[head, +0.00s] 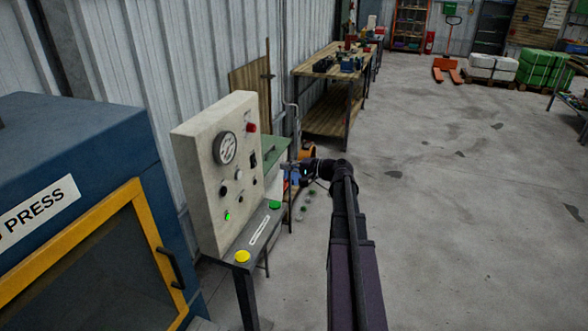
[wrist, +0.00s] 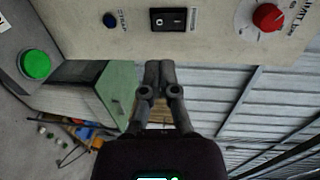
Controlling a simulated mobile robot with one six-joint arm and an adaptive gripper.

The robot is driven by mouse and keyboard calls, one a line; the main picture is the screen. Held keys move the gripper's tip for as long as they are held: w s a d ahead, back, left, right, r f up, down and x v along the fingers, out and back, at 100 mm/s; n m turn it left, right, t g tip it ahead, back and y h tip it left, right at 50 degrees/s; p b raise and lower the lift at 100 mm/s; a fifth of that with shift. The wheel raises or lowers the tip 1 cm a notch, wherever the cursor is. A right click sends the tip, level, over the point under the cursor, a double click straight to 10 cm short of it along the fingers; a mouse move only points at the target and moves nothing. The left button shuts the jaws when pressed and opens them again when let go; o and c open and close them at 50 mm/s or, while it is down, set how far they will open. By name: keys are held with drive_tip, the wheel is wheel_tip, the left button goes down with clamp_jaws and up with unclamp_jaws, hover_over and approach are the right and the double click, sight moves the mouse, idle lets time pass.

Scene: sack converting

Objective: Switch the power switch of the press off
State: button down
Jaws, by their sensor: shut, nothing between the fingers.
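The press (head: 85,150) is a blue cabinet with a yellow-framed door at the left in the head view. Beside it stands a cream control panel (head: 190,150), which also shows along the top of the wrist view (wrist: 215,35).
A green button (head: 275,205) and a yellow button (head: 243,256) sit on the dark ledge under the panel. A lit green lamp (head: 227,216) and a gauge (head: 225,148) are on the panel. A workbench (head: 330,118) stands behind. The floor (head: 460,210) at the right is clear.

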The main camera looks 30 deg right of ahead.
sight(256, 163)
drive_tip(key=b+x, duration=0.1)
drive_tip(key=x, duration=0.8)
drive_tip(key=shift+d, duration=0.1)
